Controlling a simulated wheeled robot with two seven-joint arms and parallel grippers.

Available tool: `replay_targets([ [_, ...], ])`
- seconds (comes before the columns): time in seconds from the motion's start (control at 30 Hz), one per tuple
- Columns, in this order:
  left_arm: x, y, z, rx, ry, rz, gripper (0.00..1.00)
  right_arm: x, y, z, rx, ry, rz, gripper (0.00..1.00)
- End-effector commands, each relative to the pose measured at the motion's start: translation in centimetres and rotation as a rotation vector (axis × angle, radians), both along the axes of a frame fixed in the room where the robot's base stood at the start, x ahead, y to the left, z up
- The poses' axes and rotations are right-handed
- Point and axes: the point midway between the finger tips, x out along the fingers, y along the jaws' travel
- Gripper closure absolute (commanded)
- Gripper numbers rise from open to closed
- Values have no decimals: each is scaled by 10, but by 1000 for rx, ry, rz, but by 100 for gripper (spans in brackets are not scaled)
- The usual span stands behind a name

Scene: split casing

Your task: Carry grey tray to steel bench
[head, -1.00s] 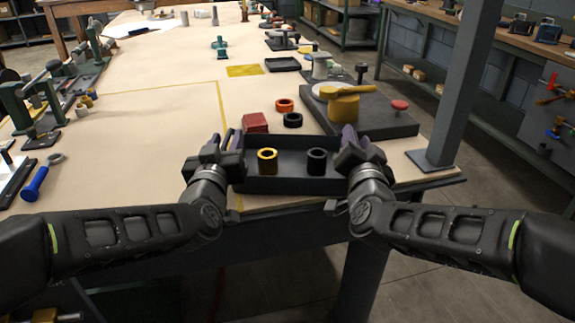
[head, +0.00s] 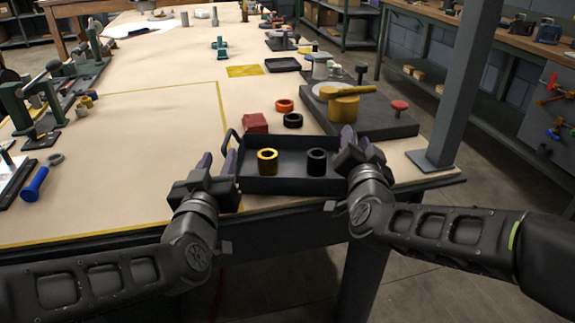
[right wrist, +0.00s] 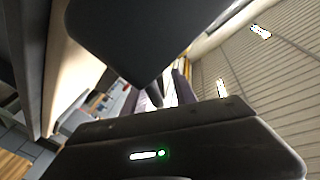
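The dark grey tray (head: 290,184) rests at the near edge of the beige-topped table, holding a yellow ring (head: 267,162) and a black ring (head: 316,162). Its left handle (head: 231,143) stands free. My left gripper (head: 217,163) is open and empty, just left of the tray, its two fingers apart. My right gripper (head: 356,142) is at the tray's right end, where it hides the right handle. Its fingers (right wrist: 163,95) show in the right wrist view, partly behind a dark shape, so I cannot tell whether they grip. I cannot identify the steel bench for sure.
A dark plate (head: 385,125) with a yellow part stands behind the tray to the right. A red block (head: 255,123), an orange ring (head: 284,105) and a black ring (head: 292,120) lie behind it. A grey post (head: 463,85) rises at the right. The table's left middle is clear.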

Motion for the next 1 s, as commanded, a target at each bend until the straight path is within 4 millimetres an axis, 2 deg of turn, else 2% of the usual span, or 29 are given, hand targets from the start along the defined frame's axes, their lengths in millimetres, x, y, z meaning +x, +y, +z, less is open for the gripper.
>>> replay_targets([
  [0.13, 0, 0, 0, 0, 0, 0, 64, -8, 0, 1, 1, -1, 0, 66],
  [0.27, 0, 0, 0, 0, 0, 0, 64, -25, 2, 1, 2, -1, 2, 66],
  [0.6, 0, 0, 0, 0, 0, 0, 64, -94, 4, 1, 1, -2, 1, 66],
  [0.7, 0, 0, 0, 0, 0, 0, 64, -108, 5, 1, 1, -2, 1, 66],
  [0.83, 0, 0, 0, 0, 0, 0, 64, -118, 6, 0, 1, -1, 1, 66],
  [1.0, 0, 0, 0, 0, 0, 0, 64, -120, 6, 0, 0, 0, 0, 66],
])
